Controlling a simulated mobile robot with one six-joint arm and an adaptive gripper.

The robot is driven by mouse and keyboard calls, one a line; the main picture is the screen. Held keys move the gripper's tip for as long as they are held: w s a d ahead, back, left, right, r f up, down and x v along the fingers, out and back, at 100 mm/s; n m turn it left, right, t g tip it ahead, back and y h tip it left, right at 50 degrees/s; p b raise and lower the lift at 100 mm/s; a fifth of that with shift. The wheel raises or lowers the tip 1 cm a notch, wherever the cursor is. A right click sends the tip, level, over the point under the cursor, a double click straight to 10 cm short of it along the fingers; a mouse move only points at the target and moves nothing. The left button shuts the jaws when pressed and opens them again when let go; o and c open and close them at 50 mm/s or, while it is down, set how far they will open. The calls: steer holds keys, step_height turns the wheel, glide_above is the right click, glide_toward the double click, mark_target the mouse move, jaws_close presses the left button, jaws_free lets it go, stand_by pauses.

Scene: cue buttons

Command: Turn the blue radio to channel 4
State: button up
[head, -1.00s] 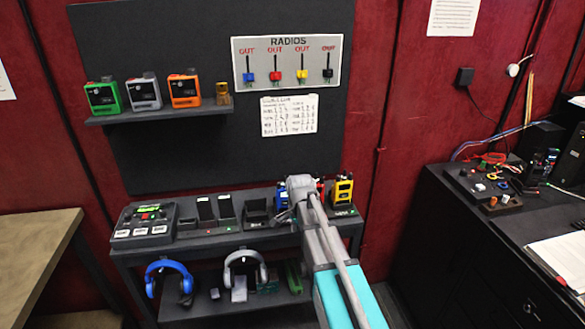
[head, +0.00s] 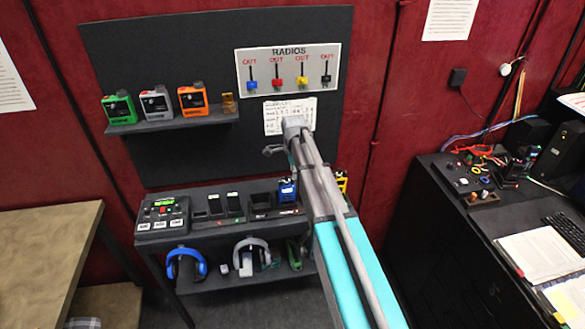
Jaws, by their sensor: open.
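The blue radio (head: 287,191) stands upright in the charging row on the shelf top, just left of my arm. It is small here, and its channel setting cannot be read. My gripper (head: 271,150) is open, above and slightly left of the blue radio and apart from it, in front of the dark board. Nothing shows between its fingers. A yellow radio (head: 341,182) is partly hidden behind my arm, which also covers part of the row between the two.
Green (head: 119,107), grey (head: 156,103) and orange (head: 194,101) devices stand on the wall shelf (head: 180,124). A button box (head: 163,212) is at the row's left end. Headphones hang below. A black desk (head: 440,225) is right, a wooden table (head: 45,240) left.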

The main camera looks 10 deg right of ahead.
mark_target(292, 179)
steer(key=w+r+m+p, duration=0.2)
steer(key=w+r+p, duration=0.1)
steer(key=r+p, duration=0.2)
steer(key=shift+r, duration=0.85)
steer(key=shift+f, duration=0.15)
step_height(292, 179, down, 14)
steer(key=b, duration=1.3)
steer(key=shift+w+r+b, duration=0.15)
steer(key=shift+r+b, duration=0.1)
steer(key=shift+b, duration=0.05)
jaws_close()
